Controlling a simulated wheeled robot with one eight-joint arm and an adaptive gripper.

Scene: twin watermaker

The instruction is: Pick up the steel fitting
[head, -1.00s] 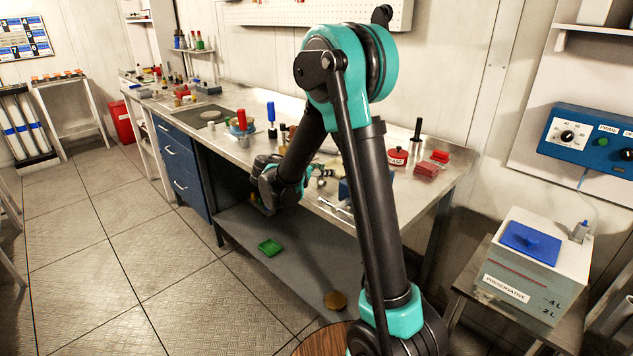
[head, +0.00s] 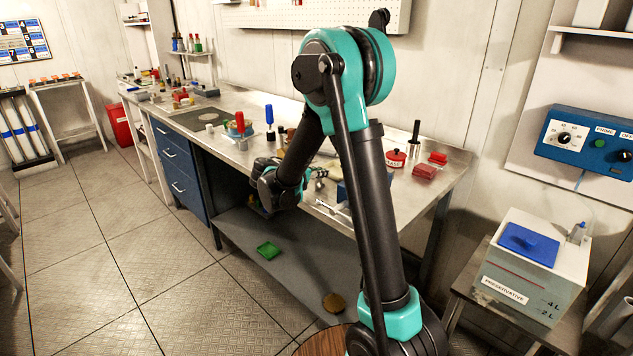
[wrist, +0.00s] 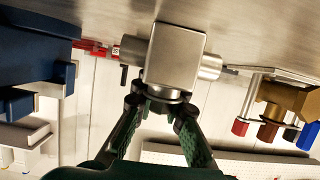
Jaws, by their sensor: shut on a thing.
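The steel fitting (wrist: 178,55) is a blocky grey metal body with round stubs at its left, right and lower sides in the wrist view. My gripper (wrist: 160,105) is shut on its lower stub, with one green-and-black finger on each side. In the head view my gripper (head: 318,178) is small at the bench's front edge, partly hidden by my arm, and the fitting cannot be made out clearly there. I cannot tell whether the fitting touches the bench top.
The steel bench (head: 440,185) carries a red tin (head: 396,158), red blocks (head: 425,171) and a blue-handled tool (head: 270,120). In the wrist view a blue object (wrist: 35,55) is at left and a brass part (wrist: 290,100) at right.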

